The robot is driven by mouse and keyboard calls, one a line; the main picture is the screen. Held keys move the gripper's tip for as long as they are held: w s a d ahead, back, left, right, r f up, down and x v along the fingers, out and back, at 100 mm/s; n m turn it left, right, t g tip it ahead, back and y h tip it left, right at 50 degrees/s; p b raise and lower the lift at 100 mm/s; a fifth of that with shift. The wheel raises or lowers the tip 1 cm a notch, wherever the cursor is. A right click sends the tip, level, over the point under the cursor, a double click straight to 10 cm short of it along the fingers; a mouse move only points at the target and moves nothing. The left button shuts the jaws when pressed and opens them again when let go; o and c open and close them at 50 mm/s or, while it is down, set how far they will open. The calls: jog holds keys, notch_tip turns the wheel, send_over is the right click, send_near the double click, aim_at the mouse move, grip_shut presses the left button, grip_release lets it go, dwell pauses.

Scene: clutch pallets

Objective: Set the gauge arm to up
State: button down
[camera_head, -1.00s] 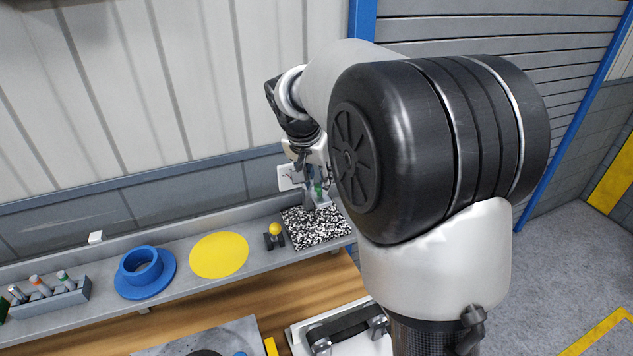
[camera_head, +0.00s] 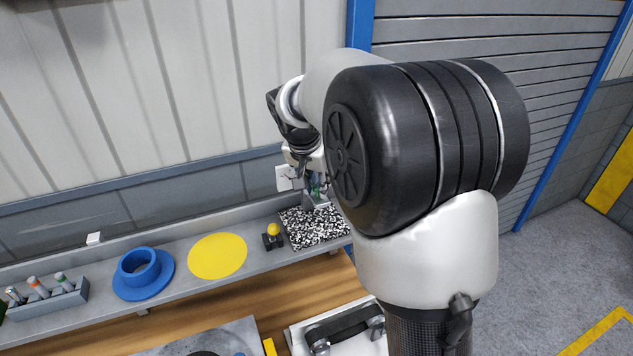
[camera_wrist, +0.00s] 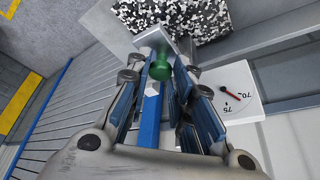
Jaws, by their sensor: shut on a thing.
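The gauge arm appears to be the part with a green knob (camera_wrist: 160,68) on a grey metal piece (camera_wrist: 157,40), in the wrist view. The knob lies between the fingertips of my gripper (camera_wrist: 163,73), which is shut on it. In the head view the green knob (camera_head: 316,189) shows only in part beside my gripper (camera_head: 307,188), above the speckled plate. My arm and fingers hide much of it, and I cannot tell its exact angle. A white plate with a dial and a red-and-black needle (camera_wrist: 236,96) is to the right in the wrist view.
The black-and-white speckled plate (camera_head: 325,235) lies at the shelf's right end. Left of it are a small yellow-knobbed part (camera_head: 273,233), a yellow disc (camera_head: 217,257), a blue flanged ring (camera_head: 143,287) and a grey holder (camera_head: 60,303) with markers. The wall stands close behind.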

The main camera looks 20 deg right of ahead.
jog(key=shift+r, duration=0.1)
notch_tip(320, 180, up, 2)
jog(key=shift+w+r+p, duration=0.1)
jog(key=shift+r+p, duration=0.1)
jog(key=shift+p, duration=0.45)
jog(key=c, duration=1.7)
grip_release()
jog(key=shift+f, duration=0.1)
jog(key=v, duration=1.2)
jog(key=shift+f, duration=0.1)
